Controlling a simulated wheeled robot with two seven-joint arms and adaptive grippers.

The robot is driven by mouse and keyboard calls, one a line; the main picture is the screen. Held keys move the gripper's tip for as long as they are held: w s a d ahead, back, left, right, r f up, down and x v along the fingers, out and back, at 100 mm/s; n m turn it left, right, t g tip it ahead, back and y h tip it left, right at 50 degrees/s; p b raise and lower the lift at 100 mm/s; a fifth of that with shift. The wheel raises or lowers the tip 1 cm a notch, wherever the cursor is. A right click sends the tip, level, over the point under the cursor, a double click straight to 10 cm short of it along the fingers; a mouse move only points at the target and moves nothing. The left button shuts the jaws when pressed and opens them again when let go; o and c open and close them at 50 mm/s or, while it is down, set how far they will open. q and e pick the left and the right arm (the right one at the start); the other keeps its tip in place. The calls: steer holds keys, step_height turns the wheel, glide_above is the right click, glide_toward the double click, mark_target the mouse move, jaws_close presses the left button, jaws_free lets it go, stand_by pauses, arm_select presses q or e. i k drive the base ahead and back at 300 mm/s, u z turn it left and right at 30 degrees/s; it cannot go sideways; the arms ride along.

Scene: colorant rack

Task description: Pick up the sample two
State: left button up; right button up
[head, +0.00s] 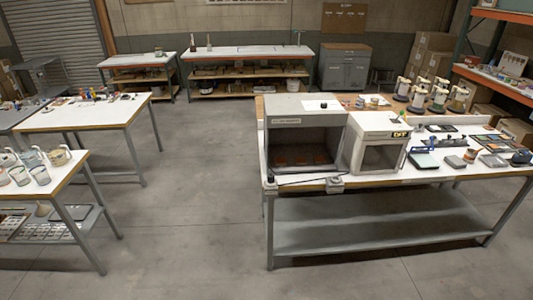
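Only the head view is given, and neither of my grippers shows in it. I cannot tell which thing is sample two, as no label for it is readable at this distance. Several pale cups (38,174) stand on the near left table (70,174). Small coloured items (86,94) stand on the table behind it. Several white and tan containers (438,97) stand at the back of the right bench. Small trays and dark flat items (494,160) lie on that bench's right part.
The right bench (400,178) carries a large grey open-front booth (297,107) and a smaller white booth (383,128). Two more benches stand at the back near a grey cabinet (345,70). Orange-beamed shelving (495,75) is at the right. Clear concrete floor (190,190) runs between the tables.

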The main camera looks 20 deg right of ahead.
mark_target(318, 159)
steer(key=u, duration=0.45)
steer(key=i, duration=1.5)
steer(key=z, duration=0.55)
